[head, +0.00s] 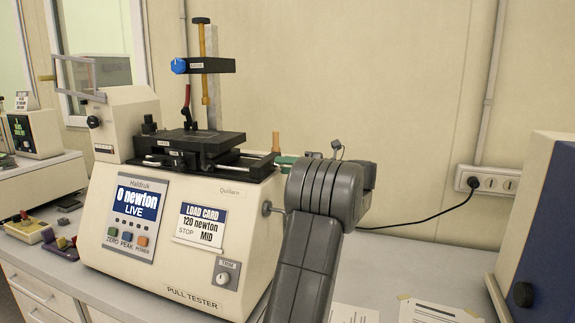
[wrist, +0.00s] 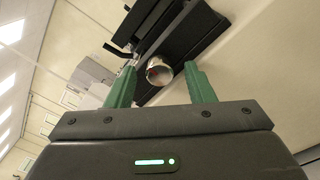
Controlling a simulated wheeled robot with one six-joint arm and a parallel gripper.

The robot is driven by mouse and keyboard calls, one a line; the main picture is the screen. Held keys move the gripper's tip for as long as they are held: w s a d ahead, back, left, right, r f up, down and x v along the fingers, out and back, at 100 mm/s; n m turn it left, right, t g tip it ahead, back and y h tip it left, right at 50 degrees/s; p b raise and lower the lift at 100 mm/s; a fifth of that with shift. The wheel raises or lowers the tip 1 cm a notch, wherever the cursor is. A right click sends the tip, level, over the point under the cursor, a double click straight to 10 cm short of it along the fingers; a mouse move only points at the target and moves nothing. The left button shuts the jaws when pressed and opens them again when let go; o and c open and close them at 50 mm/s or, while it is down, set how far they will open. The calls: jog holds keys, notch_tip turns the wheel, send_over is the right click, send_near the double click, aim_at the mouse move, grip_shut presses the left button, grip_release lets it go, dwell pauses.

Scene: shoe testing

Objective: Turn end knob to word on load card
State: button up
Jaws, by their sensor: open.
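The load card (head: 201,227) on the pull tester's (head: 178,245) front reads "120 newton" and "STOP MID". Only a bit of green finger (head: 287,160) shows in the head view.
The display (head: 137,207) reads "0 newton LIVE". A blue knob (head: 180,65) sits on the upper crossbar, and a trim knob (head: 226,273) at the lower front. A blue and cream unit (head: 545,225) stands at the right. Papers (head: 430,311) lie on the bench.

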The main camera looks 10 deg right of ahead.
jog(key=shift+c, duration=0.2)
jog(key=c, duration=0.9)
jog(key=shift+c, duration=0.2)
jog(key=shift+m+t+p, duration=0.3)
jog(key=shift+m+p, duration=2.85)
jog(key=shift+m, duration=5.95)
jog(key=shift+f, duration=0.1)
